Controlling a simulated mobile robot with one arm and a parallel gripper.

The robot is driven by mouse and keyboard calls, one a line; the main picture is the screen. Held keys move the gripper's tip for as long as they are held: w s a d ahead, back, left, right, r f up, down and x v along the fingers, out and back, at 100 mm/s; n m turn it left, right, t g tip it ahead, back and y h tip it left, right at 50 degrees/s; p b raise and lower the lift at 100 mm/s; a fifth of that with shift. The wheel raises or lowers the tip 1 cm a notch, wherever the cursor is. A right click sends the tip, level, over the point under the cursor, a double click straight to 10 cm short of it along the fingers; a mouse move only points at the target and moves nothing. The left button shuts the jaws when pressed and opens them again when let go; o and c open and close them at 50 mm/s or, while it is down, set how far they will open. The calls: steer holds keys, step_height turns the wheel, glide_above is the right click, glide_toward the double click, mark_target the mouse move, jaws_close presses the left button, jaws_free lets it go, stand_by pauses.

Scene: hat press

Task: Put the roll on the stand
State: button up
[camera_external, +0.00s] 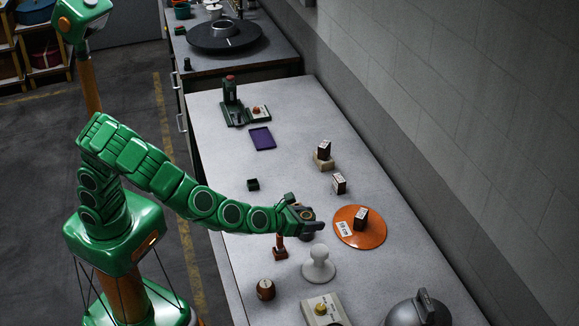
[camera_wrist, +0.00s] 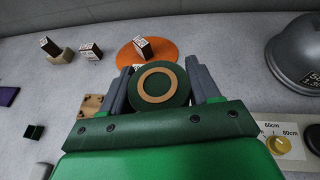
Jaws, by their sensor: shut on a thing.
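A roll (camera_wrist: 157,85), dark green with a tan ring on its end face, sits between the two grey fingers of my gripper (camera_wrist: 160,74) in the wrist view, end face toward the camera. In the external view my gripper (camera_external: 313,223) is shut on it above the table, and the fingers mostly hide the roll. A small brown wooden stand (camera_external: 280,252) is just below my gripper, partly covered by it. A brown wooden piece (camera_wrist: 91,105), probably this stand, shows left of the fingers in the wrist view. Any gap between roll and stand cannot be judged.
A white knob-shaped form (camera_external: 319,266) and a brown round block (camera_external: 265,289) stand close by. An orange disc (camera_external: 360,238) carries a small dark box (camera_external: 361,219). A grey dome (camera_external: 417,311) is at the near right.

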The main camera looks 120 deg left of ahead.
glide_above(323, 248)
steer(key=shift+f, duration=4.25)
steer(key=shift+f, duration=0.15)
steer(key=o, duration=1.1)
steer(key=shift+c, duration=0.2)
steer(key=shift+r, duration=0.2)
steer(key=v, duration=1.2)
